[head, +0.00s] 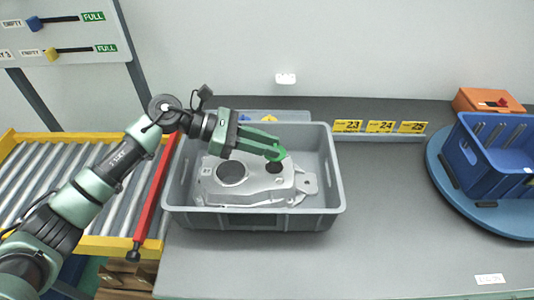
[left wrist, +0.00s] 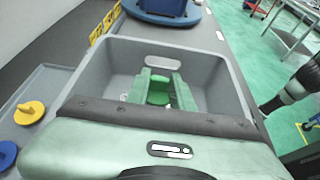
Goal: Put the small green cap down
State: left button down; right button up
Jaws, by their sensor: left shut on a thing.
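My left gripper (head: 272,150) reaches in from the left over the grey crate (head: 338,190) and is shut on the small green cap (head: 283,156). In the left wrist view the cap (left wrist: 159,92) sits between the two green fingers. An aluminium casting (head: 215,187) lies in the crate, with a large round opening on its left and a smaller dark opening near the cap. The cap appears just above or beside that smaller opening; I cannot tell whether it touches the casting. My right gripper is not in view.
A shallow tray (left wrist: 45,78) beside the crate holds a yellow cap (left wrist: 29,112) and a blue cap (left wrist: 6,154). A roller conveyor (head: 85,185) with a red bar (head: 155,200) is left. A blue bin (head: 500,155) stands on a round blue turntable (head: 440,175). The bench between is clear.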

aim_at(267, 158)
pick_arm(q)
notch_tip(267, 158, down, 4)
jog(key=shift+f+p, duration=0.1)
jog(key=shift+p, duration=0.25)
jog(key=shift+f+b, duration=0.4)
jog(key=shift+b, duration=0.2)
jog(key=c, duration=1.2)
grip_release()
jog(key=shift+c, duration=0.2)
jog(key=shift+r, duration=0.1)
